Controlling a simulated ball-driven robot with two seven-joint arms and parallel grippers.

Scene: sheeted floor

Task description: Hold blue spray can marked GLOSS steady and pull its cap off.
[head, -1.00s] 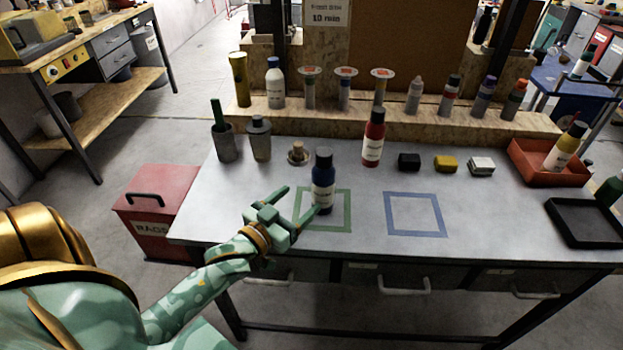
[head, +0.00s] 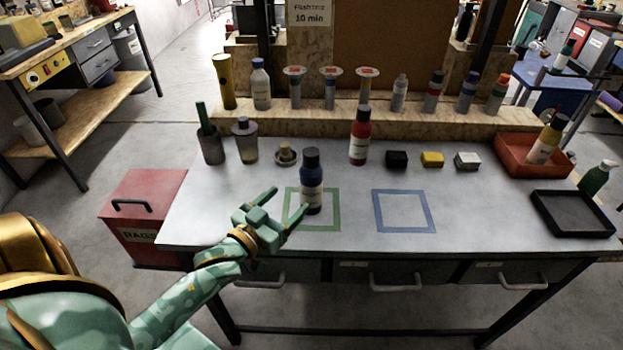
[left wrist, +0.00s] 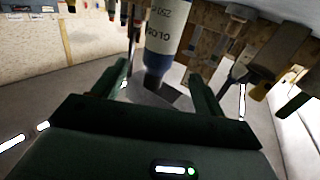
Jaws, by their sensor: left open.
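The blue spray can (head: 312,198) stands upright on the bench, over the green taped square (head: 334,222). It has a pale label and a dark cap (head: 311,160), which is on. In the left wrist view the can (left wrist: 157,62) shows upside down, with GLOSS readable on its label. My left gripper (head: 290,199) is open at the can's left front side, its fingers pointing toward the can. In the left wrist view the can appears between the two finger lines; whether either finger touches it I cannot tell. My right gripper is not in view.
An empty blue taped square (head: 404,229) lies to the right. A red bottle (head: 360,143) stands behind the can. A red tray (head: 510,158) and a black tray (head: 572,232) are at right.

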